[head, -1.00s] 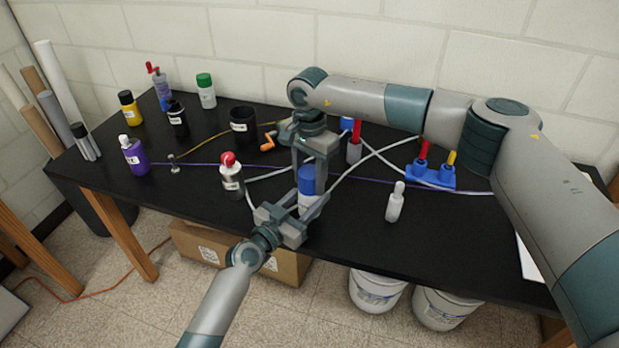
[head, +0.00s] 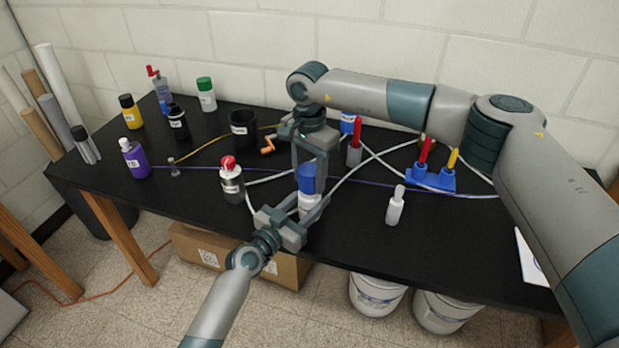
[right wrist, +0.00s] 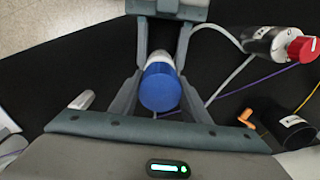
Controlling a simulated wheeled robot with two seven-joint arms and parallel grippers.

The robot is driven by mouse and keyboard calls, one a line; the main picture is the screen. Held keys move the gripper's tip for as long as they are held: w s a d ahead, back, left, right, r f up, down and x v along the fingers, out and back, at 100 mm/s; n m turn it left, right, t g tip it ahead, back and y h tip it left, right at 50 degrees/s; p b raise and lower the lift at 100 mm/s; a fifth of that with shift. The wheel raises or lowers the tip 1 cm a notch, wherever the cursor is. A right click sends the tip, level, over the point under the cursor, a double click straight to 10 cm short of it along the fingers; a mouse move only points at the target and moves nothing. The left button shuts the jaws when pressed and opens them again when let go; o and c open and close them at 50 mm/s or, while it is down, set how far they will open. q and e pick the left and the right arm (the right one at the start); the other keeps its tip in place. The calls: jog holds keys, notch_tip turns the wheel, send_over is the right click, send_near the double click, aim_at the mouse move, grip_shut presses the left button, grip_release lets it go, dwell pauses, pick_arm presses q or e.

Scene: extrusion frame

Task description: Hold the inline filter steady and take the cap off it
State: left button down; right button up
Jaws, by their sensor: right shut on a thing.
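The inline filter (head: 309,202) stands upright near the front edge of the black table, a white body with a blue cap (head: 306,178) on top. My left gripper (head: 306,212) reaches in from the front, its fingers shut on either side of the white body. My right gripper (head: 309,170) comes down from above and is shut on the blue cap. In the right wrist view the cap (right wrist: 160,88) sits between the right fingers, with a bit of the white body (right wrist: 158,60) behind it. I cannot tell whether the cap still touches the body.
A red-topped cylinder (head: 231,182) stands close to the left, and a black cup (head: 243,128) behind it. A blue rack (head: 431,180) and pale tubing lie further right. Several bottles stand at the far left.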

aim_at(310, 169)
jog(key=shift+r, duration=0.2)
dwell(0.3)
jog(key=shift+r, duration=1.95)
pick_arm(q)
jog(key=c, duration=0.9)
grip_release()
jog(key=b+v, duration=0.2)
jog(key=v, duration=1)
pick_arm(e)
notch_tip(310, 169, down, 2)
jog(key=shift+f, duration=0.1)
